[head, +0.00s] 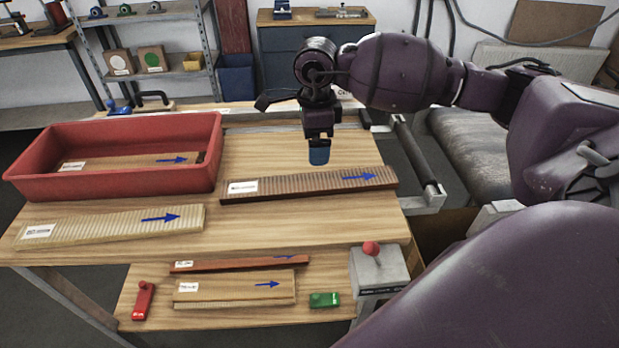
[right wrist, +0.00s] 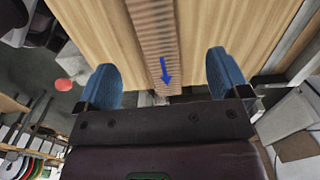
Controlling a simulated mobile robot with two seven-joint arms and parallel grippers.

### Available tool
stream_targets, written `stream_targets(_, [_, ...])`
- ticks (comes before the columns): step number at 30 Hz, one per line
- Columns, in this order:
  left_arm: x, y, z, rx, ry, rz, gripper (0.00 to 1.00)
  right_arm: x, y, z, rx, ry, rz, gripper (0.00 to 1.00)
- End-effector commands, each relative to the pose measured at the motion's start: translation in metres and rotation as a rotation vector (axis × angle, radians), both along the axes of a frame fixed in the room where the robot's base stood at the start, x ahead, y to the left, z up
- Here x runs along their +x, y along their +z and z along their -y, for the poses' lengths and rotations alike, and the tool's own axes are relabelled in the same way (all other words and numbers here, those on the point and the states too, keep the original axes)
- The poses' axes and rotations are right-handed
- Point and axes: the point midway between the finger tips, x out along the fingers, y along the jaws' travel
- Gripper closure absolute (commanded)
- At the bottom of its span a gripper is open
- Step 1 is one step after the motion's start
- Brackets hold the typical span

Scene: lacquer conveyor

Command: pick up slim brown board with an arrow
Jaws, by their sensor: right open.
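A slim brown board (head: 310,185) with fine ridges, a white label at its left end and a blue arrow pointing right lies on the wooden table. In the right wrist view the brown board (right wrist: 155,40) runs between the fingers, its blue arrow pointing down the picture. My right gripper (head: 319,155) hangs over the table just behind the board in the head view. In the right wrist view this gripper (right wrist: 163,82) is open, with blue fingertips either side of the board and nothing held. My left gripper is not in view.
A red bin (head: 115,165) holding a labelled board stands at the left. A pale board (head: 110,228) lies in front of it. A roller (head: 416,155) edges the right side.

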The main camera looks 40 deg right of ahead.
Motion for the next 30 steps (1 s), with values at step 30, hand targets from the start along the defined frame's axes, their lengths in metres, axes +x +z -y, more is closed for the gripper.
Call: stream_targets(30, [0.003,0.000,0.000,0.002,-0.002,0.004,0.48,-0.005,-0.103,-0.007,0.002,0.000,-0.001,0.06])
